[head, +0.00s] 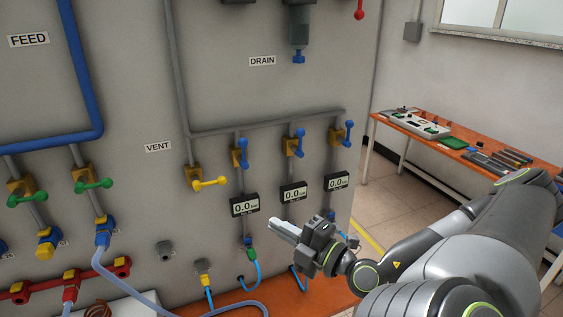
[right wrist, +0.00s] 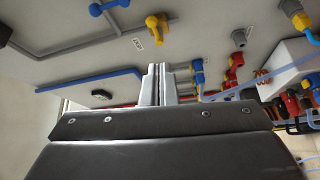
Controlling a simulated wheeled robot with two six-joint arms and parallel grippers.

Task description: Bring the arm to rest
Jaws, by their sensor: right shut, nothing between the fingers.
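My right arm comes in from the right in the head view, and its gripper (head: 284,228) hangs in front of the panel's lower part. Its fingers point left, near the panel's gauges and hoses, and hold nothing. In the right wrist view the two grey fingers (right wrist: 157,84) are together, with no object between them. Whether the gripper touches the panel cannot be told, but no contact shows. My left gripper is not in view.
The grey panel (head: 120,95) carries green valve handles (head: 93,184), a yellow handle (head: 210,183), blue handles (head: 243,150), gauges (head: 245,205) and hoses (head: 100,250). An orange workbench (head: 395,122) with tools stands at the right. Open floor (head: 385,205) lies between panel and bench.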

